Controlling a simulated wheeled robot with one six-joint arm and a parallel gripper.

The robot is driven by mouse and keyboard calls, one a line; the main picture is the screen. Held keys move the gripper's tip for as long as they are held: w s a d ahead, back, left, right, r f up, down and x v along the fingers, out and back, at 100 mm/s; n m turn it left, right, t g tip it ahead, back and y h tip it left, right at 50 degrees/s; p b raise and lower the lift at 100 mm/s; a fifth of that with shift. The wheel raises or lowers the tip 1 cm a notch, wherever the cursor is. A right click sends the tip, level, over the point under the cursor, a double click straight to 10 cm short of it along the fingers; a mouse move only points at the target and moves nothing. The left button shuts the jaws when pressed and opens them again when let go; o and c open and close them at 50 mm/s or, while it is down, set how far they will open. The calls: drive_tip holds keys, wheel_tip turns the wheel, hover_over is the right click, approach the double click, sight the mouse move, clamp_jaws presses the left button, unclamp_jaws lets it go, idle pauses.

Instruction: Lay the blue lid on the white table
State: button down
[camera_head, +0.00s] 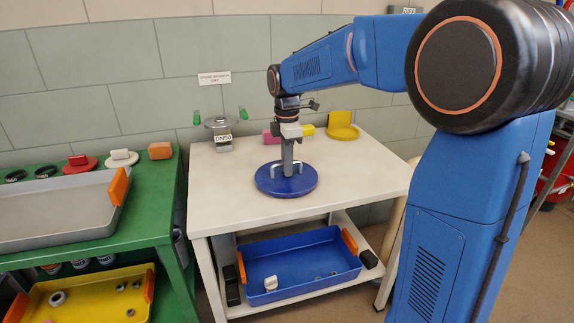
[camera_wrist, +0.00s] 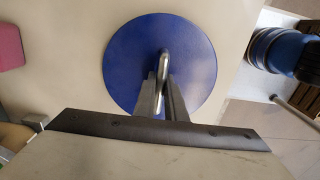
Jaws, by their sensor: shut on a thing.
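The blue lid (camera_head: 268,184) is a round flat disc with a metal handle on top. It is at the white table (camera_head: 220,203), over the middle of its top, and looks level. I cannot tell for sure whether its underside touches the table. My gripper (camera_head: 287,168) points down and is shut on the lid's handle. In the wrist view the lid (camera_wrist: 125,60) lies below my gripper (camera_wrist: 163,88), whose fingers close on the handle. The fingers hide part of the lid's near side.
A metal valve (camera_head: 221,137) marked DN50, pink (camera_head: 269,137) and yellow blocks, and a yellow holder (camera_head: 342,126) stand along the table's back. A blue tray (camera_head: 300,264) is on the shelf below. A green table (camera_head: 150,218) with a grey tray (camera_head: 55,215) stands left. The table's front is clear.

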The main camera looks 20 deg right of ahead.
idle(0.3)
drive_tip(key=c, duration=1.8)
unclamp_jaws()
drive_tip(key=shift+f, duration=0.1)
wheel_tip(320, 180, up, 12)
drive_tip(key=shift+s+r, duration=0.1)
drive_tip(key=shift+r, duration=0.05)
